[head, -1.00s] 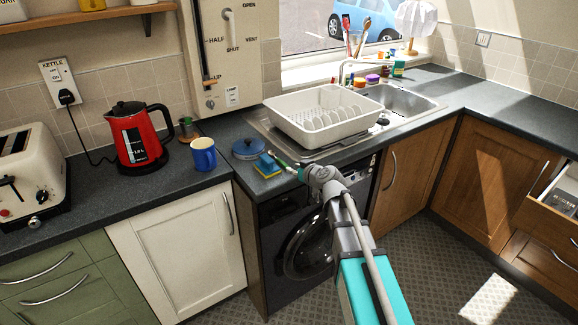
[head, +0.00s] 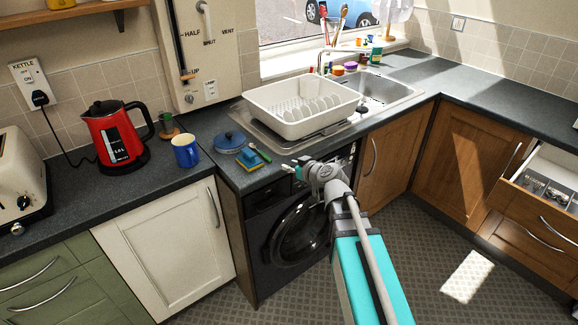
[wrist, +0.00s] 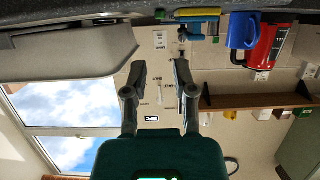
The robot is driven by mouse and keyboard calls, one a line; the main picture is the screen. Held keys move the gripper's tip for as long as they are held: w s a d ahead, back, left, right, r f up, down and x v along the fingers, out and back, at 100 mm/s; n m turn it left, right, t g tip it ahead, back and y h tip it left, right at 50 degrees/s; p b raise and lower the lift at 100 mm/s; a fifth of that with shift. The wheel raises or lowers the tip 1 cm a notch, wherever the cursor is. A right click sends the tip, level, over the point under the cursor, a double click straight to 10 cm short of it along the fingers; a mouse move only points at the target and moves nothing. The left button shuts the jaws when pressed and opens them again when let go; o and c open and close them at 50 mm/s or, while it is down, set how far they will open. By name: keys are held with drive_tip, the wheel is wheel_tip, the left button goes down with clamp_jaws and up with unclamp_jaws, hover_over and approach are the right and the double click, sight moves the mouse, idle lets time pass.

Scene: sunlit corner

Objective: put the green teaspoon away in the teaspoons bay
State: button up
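A slim green item (head: 262,154), which looks like the green teaspoon, lies on the worktop just right of the sponge; it is too small to make out fully. My gripper (head: 289,168) is to the right of it, near the worktop's front edge, apart from it. In the wrist view, which is upside down, my gripper (wrist: 161,72) has its two fingers apart with nothing between them. An open drawer (head: 540,207) at the far right holds a grey cutlery tray (head: 557,196); its bays are too small to tell apart.
A white dish rack (head: 300,125) stands behind my gripper. The floor at right is clear.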

idle(0.3)
drive_tip(key=s+d+f+m+g+h, duration=0.3)
drive_tip(key=s+d+f+g+h, duration=0.1)
drive_tip(key=s, duration=0.6)
drive_tip(key=s+d+f+m+g+h, duration=0.3)
drive_tip(key=s+d+f+g, duration=0.4)
drive_tip(key=s+f, duration=0.1)
drive_tip(key=shift+s+f+m+g+h, duration=0.15)
drive_tip(key=shift+s+m+g+h, duration=0.2)
drive_tip(key=shift+s, duration=0.55)
drive_tip(key=shift+o, duration=0.3)
drive_tip(key=shift+d, duration=0.1)
